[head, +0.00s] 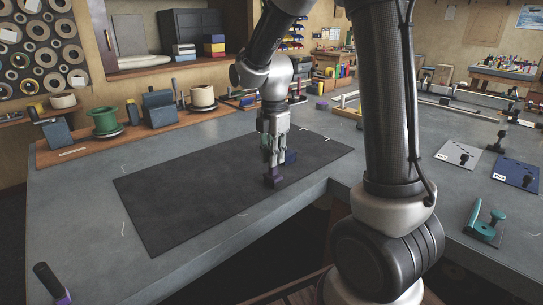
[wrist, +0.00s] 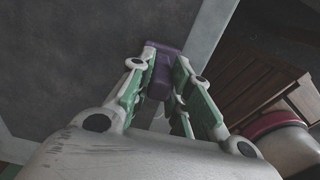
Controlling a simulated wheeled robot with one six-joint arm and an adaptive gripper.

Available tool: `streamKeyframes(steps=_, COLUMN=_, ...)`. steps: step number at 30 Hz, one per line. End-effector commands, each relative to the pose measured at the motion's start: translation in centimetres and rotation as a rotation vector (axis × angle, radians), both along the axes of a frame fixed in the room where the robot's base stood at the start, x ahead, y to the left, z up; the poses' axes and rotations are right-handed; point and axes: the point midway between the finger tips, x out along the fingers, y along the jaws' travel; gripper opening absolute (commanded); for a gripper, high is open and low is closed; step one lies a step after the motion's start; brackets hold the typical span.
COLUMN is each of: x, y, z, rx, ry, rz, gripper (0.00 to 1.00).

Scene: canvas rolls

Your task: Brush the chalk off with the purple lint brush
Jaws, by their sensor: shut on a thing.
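The purple lint brush (head: 274,180) is in my gripper (head: 272,155), low at the front edge of the dark canvas (head: 190,200). In the wrist view, the purple brush (wrist: 163,62) sits between the two green-padded fingers of my gripper (wrist: 160,82). I cannot tell whether the brush touches the canvas. Small white marks, perhaps chalk, show near the canvas's back right edge (head: 327,138). Faint pale marks also show on the grey table (head: 124,229).
A black-handled purple tool (head: 55,285) is at the front left. A wooden tray (head: 85,150) with spools lines the back left. A teal tool (head: 485,222) and cards lie at right. The canvas's left half is clear.

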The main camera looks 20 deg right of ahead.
Motion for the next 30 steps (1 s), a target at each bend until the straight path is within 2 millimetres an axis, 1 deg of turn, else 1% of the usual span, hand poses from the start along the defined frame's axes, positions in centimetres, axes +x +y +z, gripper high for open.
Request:
streamKeyframes(steps=5, x=0.0, y=0.0, z=0.0, rx=0.000, ry=0.000, rz=0.000, gripper=0.00)
streamKeyframes(steps=8, x=0.0, y=0.0, z=0.5, rx=0.001, ry=-0.002, rz=0.000, gripper=0.00)
streamKeyframes(steps=24, x=0.1, y=0.0, z=6.3, rx=0.001, ry=-0.003, rz=0.000, gripper=0.00)
streamKeyframes(steps=30, x=0.0, y=0.0, z=7.0, rx=0.000, ry=0.000, rz=0.000, gripper=0.00)
